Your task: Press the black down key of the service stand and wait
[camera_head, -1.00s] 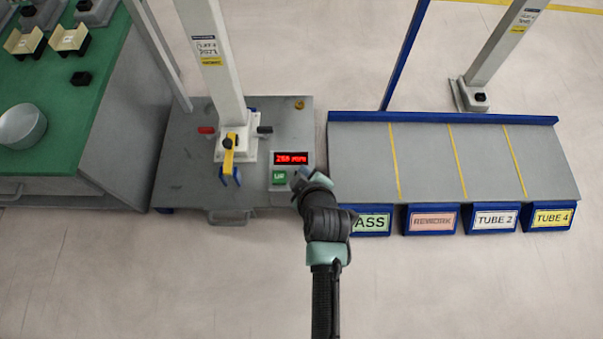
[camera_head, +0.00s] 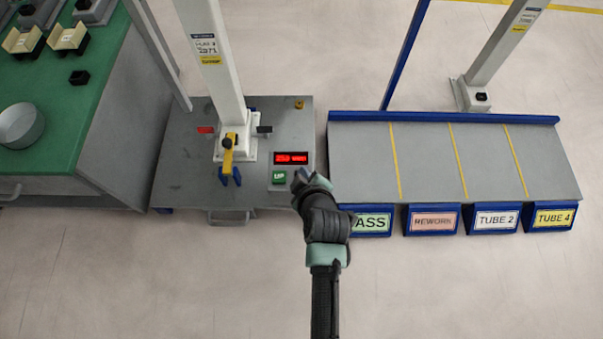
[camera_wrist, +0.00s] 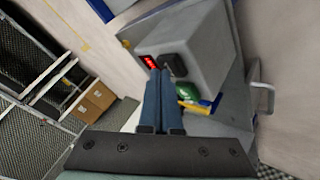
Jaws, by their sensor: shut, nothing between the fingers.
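The service stand (camera_head: 180,170) is a grey plate with a white column and a control box at its front right. The box has a red lit display (camera_head: 291,158) and a green UP key (camera_head: 279,177). The black down key (camera_wrist: 174,65) shows in the wrist view between the display (camera_wrist: 150,62) and the green key (camera_wrist: 187,90). In the head view my gripper hides it. My gripper (camera_head: 300,179) is shut and empty, with its blue fingertips (camera_wrist: 161,72) at the black key's edge. I cannot tell whether they press it.
A yellow clamp lever (camera_head: 228,155) with blue hooks is on the column. To the right is a grey sloped rack (camera_head: 360,160) with labelled lanes, close to my gripper. A green-topped bench (camera_head: 95,100) stands at left. The floor in front is clear.

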